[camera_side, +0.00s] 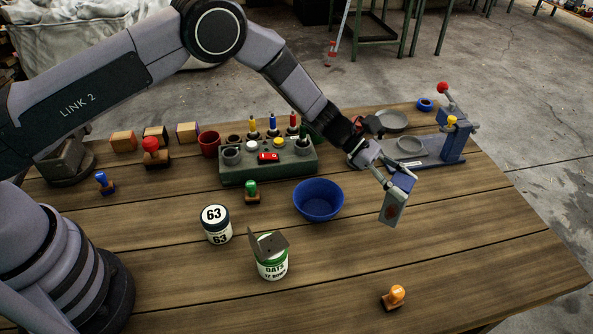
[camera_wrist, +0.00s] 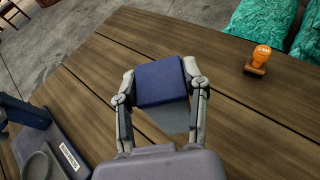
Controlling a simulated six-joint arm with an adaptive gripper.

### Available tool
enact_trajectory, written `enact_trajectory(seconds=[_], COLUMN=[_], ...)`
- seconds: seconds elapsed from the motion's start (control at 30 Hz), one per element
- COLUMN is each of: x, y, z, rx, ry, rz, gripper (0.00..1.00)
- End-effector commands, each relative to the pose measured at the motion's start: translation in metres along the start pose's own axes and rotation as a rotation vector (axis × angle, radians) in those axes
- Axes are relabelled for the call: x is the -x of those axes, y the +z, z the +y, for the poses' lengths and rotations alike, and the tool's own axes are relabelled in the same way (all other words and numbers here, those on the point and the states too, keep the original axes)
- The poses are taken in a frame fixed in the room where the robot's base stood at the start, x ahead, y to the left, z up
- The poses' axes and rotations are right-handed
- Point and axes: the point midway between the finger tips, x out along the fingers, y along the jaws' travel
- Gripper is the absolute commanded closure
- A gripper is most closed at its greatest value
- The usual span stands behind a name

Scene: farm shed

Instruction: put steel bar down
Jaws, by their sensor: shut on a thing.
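My gripper (camera_side: 398,178) is shut on a blocky piece, which I take to be the steel bar (camera_side: 392,208). In the side view it hangs tilted from the fingers, blue near them and grey with a reddish-brown patch on its lower face. It appears held above the table's right part, right of the blue bowl. In the wrist view, the blue part of the steel bar (camera_wrist: 160,88) sits between the two fingertips, with a grey part just below it. The wooden table (camera_wrist: 240,120) lies beneath. Whether the bar touches the table is hard to tell.
The blue bowl (camera_side: 318,212) stands left of my gripper. A blue-grey stand (camera_side: 452,143) with a tray is behind it. An orange stamp (camera_side: 396,294) is at front right. The right front table is mostly clear.

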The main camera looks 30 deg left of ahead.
Motion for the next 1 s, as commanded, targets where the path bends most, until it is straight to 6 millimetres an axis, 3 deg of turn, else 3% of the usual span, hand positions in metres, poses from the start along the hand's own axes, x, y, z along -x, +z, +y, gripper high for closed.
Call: enact_trajectory(seconds=[0.17,0.37,0.7,0.73,0.9,1.0], x=[-0.009,-0.019,-0.020,-0.020,-0.020,-0.020], y=[-0.007,-0.033,-0.036,-0.036,-0.036,-0.036], z=[0.006,0.005,0.005,0.005,0.005,0.005], rx=[-0.001,0.000,-0.001,-0.001,0.000,0.000], ry=[0.000,-0.001,0.000,0.000,0.000,0.000], rz=[-0.001,0.000,-0.001,0.000,0.001,0.001], gripper=[0.97,0.97,0.97,0.52,0.30,0.30])
